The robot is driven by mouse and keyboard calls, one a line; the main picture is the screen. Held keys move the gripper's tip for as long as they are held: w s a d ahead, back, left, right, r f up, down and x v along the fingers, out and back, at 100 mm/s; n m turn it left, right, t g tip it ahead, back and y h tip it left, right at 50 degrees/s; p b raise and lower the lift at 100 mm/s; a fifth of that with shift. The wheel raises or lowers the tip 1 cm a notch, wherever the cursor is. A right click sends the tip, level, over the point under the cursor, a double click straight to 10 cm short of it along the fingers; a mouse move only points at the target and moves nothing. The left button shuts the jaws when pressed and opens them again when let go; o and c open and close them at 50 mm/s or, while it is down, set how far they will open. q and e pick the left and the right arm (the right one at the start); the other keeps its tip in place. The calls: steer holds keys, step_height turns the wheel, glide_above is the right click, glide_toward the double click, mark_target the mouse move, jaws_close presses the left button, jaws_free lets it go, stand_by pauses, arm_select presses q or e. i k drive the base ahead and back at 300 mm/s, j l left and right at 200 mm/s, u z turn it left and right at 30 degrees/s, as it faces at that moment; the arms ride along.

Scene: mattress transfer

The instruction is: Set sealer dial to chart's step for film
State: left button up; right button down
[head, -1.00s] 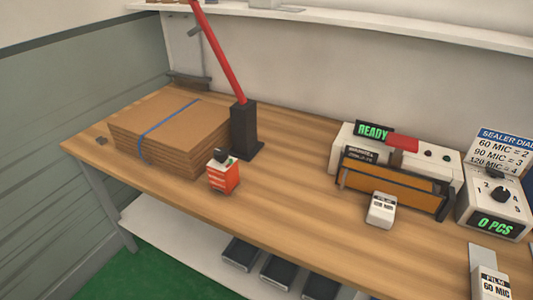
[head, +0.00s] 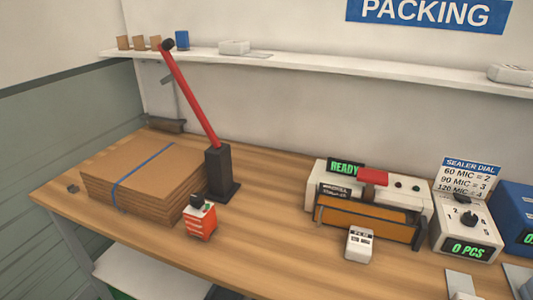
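The sealer (head: 326,190) stands at the right of the bench, with a green READY display (head: 345,168), a red handle (head: 373,177) and an orange-brown front. To its right is a grey-white box with a black dial (head: 469,218) and a display reading 0 PCS (head: 467,249). The numbers around the dial are small, and I cannot tell its setting. The sealer dial chart (head: 467,176) above lists 60 MIC = 2, 90 MIC = 3, 120 MIC = 4. A small white film-labelled block (head: 359,245) stands before the sealer. Neither gripper is in view.
A strapped cardboard stack (head: 140,182), a black post with a red lever (head: 190,97) and a small red box (head: 200,222) stand on the left of the wooden bench (head: 270,245). A blue box (head: 518,217) is at the right edge. A shelf (head: 330,66) runs behind.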

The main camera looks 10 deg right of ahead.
mark_target(469, 219)
steer(key=z, duration=1.75)
